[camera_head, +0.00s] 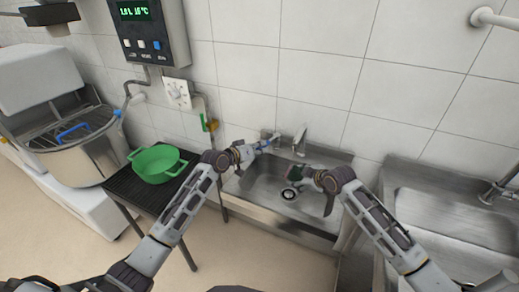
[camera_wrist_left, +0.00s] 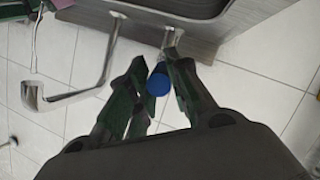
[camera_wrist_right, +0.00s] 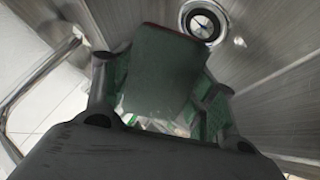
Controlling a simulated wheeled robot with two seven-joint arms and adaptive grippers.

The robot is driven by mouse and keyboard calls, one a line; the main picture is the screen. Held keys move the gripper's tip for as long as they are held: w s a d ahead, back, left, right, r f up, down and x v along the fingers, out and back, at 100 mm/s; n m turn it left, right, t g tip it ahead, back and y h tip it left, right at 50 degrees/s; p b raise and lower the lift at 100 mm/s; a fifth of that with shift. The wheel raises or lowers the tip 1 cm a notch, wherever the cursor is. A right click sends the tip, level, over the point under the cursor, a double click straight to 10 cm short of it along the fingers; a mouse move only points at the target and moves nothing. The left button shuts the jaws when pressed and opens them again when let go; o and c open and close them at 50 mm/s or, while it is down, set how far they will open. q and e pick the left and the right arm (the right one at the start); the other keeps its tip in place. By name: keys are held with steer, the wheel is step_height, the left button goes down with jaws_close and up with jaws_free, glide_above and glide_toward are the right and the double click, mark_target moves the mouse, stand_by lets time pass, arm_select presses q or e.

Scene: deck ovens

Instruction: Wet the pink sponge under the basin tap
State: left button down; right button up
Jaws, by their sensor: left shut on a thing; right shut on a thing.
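My left gripper (camera_head: 262,145) is shut on the blue-tipped tap handle (camera_wrist_left: 158,80) at the back of the steel basin (camera_head: 262,190). The curved tap spout (camera_head: 300,138) stands to the right of the handle; it also shows in the left wrist view (camera_wrist_left: 85,97). My right gripper (camera_head: 302,174) is shut on the sponge (camera_wrist_right: 162,70) inside the basin, in front of the spout. The sponge shows a grey-green face with a thin reddish edge; its pink side is mostly hidden. The drain (camera_wrist_right: 202,22) lies beyond the sponge in the right wrist view. I see no clear water stream.
A green colander (camera_head: 158,164) sits on a dark stand left of the basin. A mixer bowl (camera_head: 85,160) stands further left. A water meter box (camera_head: 150,30) hangs on the tiled wall. A second steel sink (camera_head: 450,215) is at the right.

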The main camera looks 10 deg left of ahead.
arm_select(q)
steer(key=c, duration=1.3)
jaws_free()
steer(key=shift+s, duration=0.1)
steer(key=v, duration=1.1)
steer(key=shift+s+a, duration=0.3)
steer(key=shift+r, duration=0.1)
